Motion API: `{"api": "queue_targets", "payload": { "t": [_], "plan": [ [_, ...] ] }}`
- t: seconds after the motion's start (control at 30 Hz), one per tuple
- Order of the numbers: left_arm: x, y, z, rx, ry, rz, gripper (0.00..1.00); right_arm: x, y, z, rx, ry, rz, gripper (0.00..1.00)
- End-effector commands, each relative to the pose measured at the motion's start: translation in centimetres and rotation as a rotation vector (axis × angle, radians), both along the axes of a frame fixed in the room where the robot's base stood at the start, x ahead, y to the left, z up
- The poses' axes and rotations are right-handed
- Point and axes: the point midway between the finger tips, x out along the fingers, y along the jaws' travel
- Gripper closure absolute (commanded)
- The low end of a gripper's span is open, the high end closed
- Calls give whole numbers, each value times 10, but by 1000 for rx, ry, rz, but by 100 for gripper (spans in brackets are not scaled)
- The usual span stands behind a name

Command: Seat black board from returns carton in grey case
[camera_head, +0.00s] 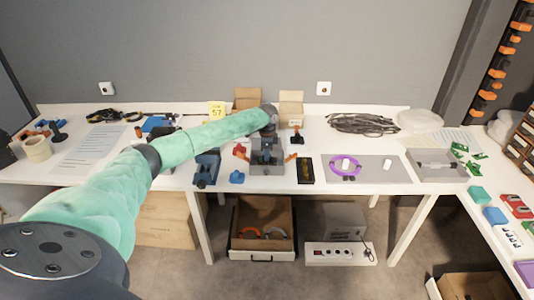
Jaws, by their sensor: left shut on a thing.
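My green-sleeved left arm reaches in from the left, and my left gripper (268,138) points down at the middle of the table. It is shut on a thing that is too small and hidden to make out. Directly below it is a grey block-like holder (266,160) with orange handles at its sides, perhaps with the grey case in it. I cannot tell whether the held thing touches it. No black board shows clearly; a flat black item (306,170) with a yellowish end lies just right of the holder. My right gripper is not in view.
Two small open cartons (247,97) stand behind the gripper. A grey mat (367,168) with a purple ring and an open grey tray (436,165) lie to the right. Blue tools (207,167) lie left of the holder.

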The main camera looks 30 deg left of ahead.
Motion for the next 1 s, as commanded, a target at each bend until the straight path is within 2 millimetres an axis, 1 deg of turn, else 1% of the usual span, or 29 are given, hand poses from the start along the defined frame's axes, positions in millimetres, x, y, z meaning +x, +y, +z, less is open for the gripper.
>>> {"api": "queue_targets", "payload": {
  "t": [0.77, 0.8, 0.87, 0.9, 0.93, 1.0],
  "plan": [
    [0, 0, -19, 0, 0, 1, 100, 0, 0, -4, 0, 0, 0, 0],
    [0, 0, -18, 0, 0, 1, 79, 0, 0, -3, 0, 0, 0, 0],
    [0, 0, -18, 0, 0, 1, 67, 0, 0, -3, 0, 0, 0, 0],
    [0, 0, -18, 0, 0, 1, 59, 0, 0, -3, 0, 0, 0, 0],
    [0, 0, -18, 0, 0, 1, 57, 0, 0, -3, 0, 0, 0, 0],
    [0, 0, -18, 0, 0, 1, 57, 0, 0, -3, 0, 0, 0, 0]
  ]
}}
